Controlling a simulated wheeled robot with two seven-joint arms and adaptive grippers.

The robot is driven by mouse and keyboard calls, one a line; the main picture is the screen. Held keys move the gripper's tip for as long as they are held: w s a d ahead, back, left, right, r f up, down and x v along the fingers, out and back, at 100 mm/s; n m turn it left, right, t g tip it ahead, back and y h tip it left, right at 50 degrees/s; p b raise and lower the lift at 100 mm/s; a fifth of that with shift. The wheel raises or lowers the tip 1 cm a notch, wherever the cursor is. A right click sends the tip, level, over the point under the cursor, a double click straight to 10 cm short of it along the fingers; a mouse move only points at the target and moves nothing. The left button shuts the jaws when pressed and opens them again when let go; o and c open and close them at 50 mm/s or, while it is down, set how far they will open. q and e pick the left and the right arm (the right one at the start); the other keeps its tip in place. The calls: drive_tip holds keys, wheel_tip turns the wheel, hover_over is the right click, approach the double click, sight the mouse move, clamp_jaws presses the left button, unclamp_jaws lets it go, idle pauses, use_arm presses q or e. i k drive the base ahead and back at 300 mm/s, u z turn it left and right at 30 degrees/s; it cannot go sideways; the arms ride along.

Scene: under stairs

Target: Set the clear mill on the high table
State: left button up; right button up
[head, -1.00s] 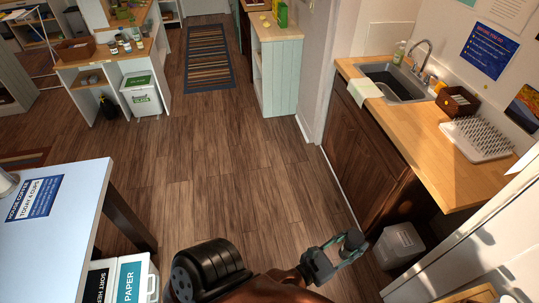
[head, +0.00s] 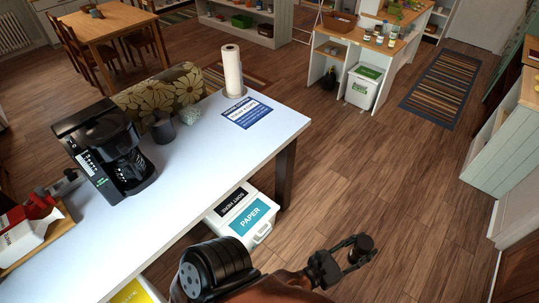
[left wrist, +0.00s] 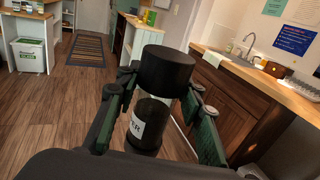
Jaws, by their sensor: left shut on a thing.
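The clear mill (left wrist: 150,118) has a dark cap and a dark-filled clear body with a white label, partly readable as "ER". It stands roughly upright between the fingers of my left gripper (left wrist: 150,100), which is shut on it. In the head view my left gripper (head: 346,262) is low, right of centre, with the mill's dark cap (head: 363,243) at its tip, held over the floor. A white-topped table (head: 215,145), likely the high table, stands to the left, apart from the gripper. My right gripper is out of view.
On the white table are a coffee maker (head: 112,150), a paper-towel roll (head: 232,70), a dark cup (head: 160,128), a clear lumpy object (head: 190,114) and a blue sign (head: 247,111). A paper bin (head: 243,215) stands below. The table's right front area is bare.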

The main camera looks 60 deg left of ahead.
sight(103, 256)
drive_tip(key=u, duration=1.1)
drive_tip(key=i, duration=0.4)
drive_tip(key=u, duration=2.2)
